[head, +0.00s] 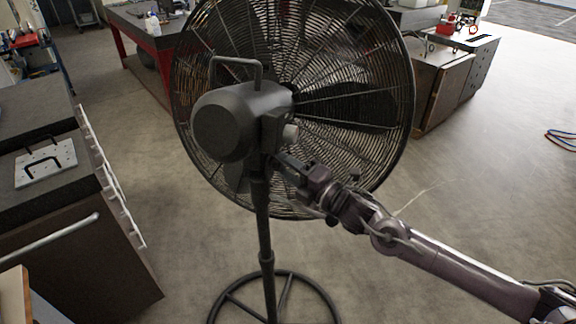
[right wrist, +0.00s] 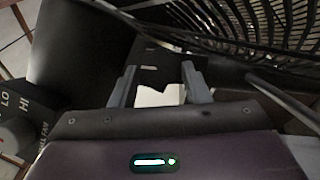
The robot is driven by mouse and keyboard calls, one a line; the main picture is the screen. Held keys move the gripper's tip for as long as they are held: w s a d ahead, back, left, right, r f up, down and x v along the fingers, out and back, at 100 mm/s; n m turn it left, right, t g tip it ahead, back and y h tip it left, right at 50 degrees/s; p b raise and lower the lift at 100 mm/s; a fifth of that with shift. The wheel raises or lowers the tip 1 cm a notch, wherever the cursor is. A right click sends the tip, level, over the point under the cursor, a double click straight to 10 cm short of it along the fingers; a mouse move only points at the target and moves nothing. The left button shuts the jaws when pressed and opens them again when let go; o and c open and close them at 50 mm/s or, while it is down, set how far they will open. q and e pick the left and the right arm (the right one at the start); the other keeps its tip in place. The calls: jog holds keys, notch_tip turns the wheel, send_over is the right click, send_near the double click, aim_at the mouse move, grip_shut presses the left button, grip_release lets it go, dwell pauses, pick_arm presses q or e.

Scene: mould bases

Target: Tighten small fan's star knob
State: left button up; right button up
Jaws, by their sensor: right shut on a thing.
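The fan (head: 226,122) stands upright on a black pole (head: 264,225), with its motor housing and back grille facing me. My right gripper (head: 276,162) reaches in from the right to the bracket just below the motor housing. In the right wrist view its two fingers (right wrist: 159,86) stand a little apart at the dark bracket plate (right wrist: 152,62), closed on the star knob. The knob itself is not clearly visible; the gripper and bracket hide it. My left gripper is not in view.
A control box with LO and HI marks (right wrist: 38,103) and a round dial (right wrist: 15,135) is left of the fingers. The fan grille (right wrist: 250,25) is close on the right. A dark workbench (head: 60,200) stands left; open floor (head: 450,200) lies right.

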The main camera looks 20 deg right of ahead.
dwell(0.3)
jog(key=o, duration=0.7)
jog(key=shift+s+d+f, duration=0.1)
jog(key=shift+s+d+f, duration=0.1)
jog(key=shift+s+d, duration=0.05)
jog(key=shift+s, duration=0.05)
jog(key=b+v, duration=0.2)
jog(key=v, duration=0.5)
jog(key=shift+b, duration=0.35)
